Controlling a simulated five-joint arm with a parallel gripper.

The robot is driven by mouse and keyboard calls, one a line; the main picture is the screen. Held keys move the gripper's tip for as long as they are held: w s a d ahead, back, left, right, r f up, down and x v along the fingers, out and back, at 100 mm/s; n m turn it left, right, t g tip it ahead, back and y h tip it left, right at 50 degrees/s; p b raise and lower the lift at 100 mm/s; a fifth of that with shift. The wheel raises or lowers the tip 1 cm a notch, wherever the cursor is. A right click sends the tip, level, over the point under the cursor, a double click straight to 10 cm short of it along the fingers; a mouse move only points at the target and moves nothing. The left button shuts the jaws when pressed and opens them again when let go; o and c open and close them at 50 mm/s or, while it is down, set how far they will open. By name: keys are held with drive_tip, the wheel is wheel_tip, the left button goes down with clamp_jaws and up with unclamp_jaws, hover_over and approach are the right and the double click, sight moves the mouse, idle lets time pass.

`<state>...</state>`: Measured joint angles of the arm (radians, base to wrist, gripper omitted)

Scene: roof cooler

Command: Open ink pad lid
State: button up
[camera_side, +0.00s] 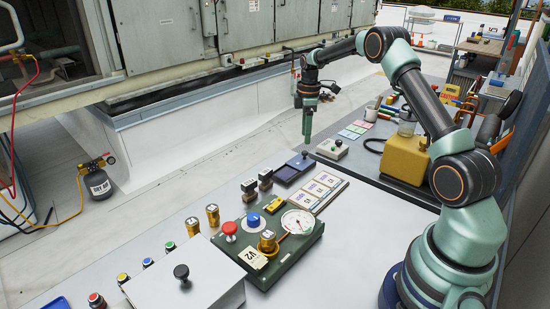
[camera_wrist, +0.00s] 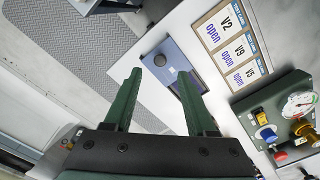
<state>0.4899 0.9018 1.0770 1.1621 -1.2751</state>
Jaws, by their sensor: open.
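The ink pad is a small blue box; in the side view it lies on the bench at the middle, with a dark section (camera_side: 286,173) at its near end. Its blue lid (camera_side: 300,162) has a dark round knob (camera_side: 304,154). In the wrist view the lid (camera_wrist: 176,58) and knob (camera_wrist: 160,60) show just beyond my fingertips, with a darker strip on the right. I cannot tell whether the lid is fully closed. My gripper (camera_side: 307,139) points down above the knob's end, open and empty. In the wrist view its green fingers (camera_wrist: 160,74) are wide apart, apparently clear of the pad.
Two dark stamps (camera_side: 257,181) stand left of the pad. A tray of labelled cards (camera_side: 319,190) and a green gauge panel (camera_side: 275,248) lie nearer. A grey box with a knob (camera_side: 332,149) is close on the right. The bench edge runs just behind the pad.

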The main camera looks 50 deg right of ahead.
sight(305, 152)
wheel_tip(305, 152, up, 6)
drive_tip(key=shift+r, duration=0.15)
idle(0.3)
drive_tip(key=s+a+r+m+t, duration=0.1)
drive_tip(key=s+a+r+m, duration=0.15)
drive_tip(key=a+r, duration=0.4)
drive_tip(key=s+a+r+m+t, duration=0.2)
drive_tip(key=s+a+r, duration=0.25)
drive_tip(key=a, duration=0.35)
drive_tip(key=s+a+f+m+t, duration=0.1)
drive_tip(key=s+a+m, duration=0.3)
drive_tip(key=s+a, duration=0.7)
drive_tip(key=shift+s+f+t, duration=0.35)
drive_tip(key=shift+s+t, duration=0.4)
drive_tip(key=shift+t, duration=0.05)
